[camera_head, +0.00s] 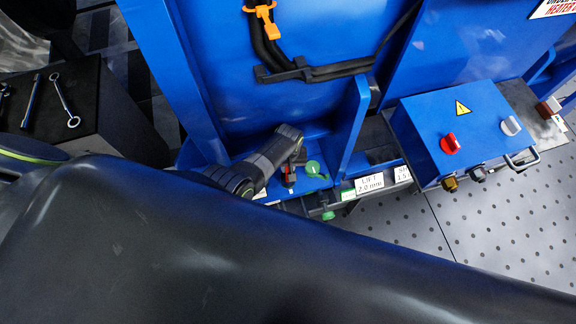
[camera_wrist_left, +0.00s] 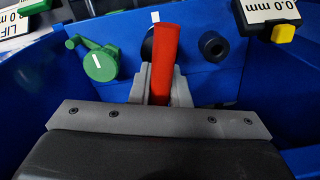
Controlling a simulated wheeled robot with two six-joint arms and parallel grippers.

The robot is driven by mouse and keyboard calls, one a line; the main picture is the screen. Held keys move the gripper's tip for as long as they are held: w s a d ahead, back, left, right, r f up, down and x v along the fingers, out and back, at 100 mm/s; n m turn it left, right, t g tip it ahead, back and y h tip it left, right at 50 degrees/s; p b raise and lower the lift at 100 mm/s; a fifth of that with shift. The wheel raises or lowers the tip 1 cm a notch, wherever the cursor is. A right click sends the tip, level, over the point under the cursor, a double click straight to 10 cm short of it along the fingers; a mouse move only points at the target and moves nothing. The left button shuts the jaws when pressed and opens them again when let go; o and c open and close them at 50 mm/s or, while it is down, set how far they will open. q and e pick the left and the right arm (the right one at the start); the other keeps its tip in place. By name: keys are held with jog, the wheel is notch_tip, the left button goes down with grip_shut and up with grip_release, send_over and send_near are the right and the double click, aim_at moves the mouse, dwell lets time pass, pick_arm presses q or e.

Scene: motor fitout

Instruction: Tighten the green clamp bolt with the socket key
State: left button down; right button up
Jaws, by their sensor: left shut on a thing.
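My left gripper (camera_wrist_left: 160,88) is shut on a red bar-shaped piece (camera_wrist_left: 165,62), perhaps the socket key's handle. The red piece also shows as a small patch under the gripper in the head view (camera_head: 290,178). The piece's far end is hidden, so I cannot tell what it touches. A green round part with a white mark and a short side arm (camera_wrist_left: 100,65), apparently the green clamp bolt, is left of the fingers in the wrist view, apart from them. In the head view a green part (camera_head: 313,168) is just right of the gripper. My right gripper is not in view.
A blue frame with upright ribs (camera_head: 350,125) surrounds the work spot. A blue control box (camera_head: 455,125) with a red knob stands to the right. A dark bench (camera_head: 100,110) at left bears wrenches. A black round part (camera_wrist_left: 213,46) sits right of the red piece.

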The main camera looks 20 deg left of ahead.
pick_arm(q)
jog(key=shift+f+b, duration=1.3)
jog(key=shift+f, duration=0.1)
dwell(0.7)
dwell(0.3)
jog(key=shift+m, duration=1.4)
jog(key=shift+p, duration=0.3)
jog(key=shift+m, duration=1.4)
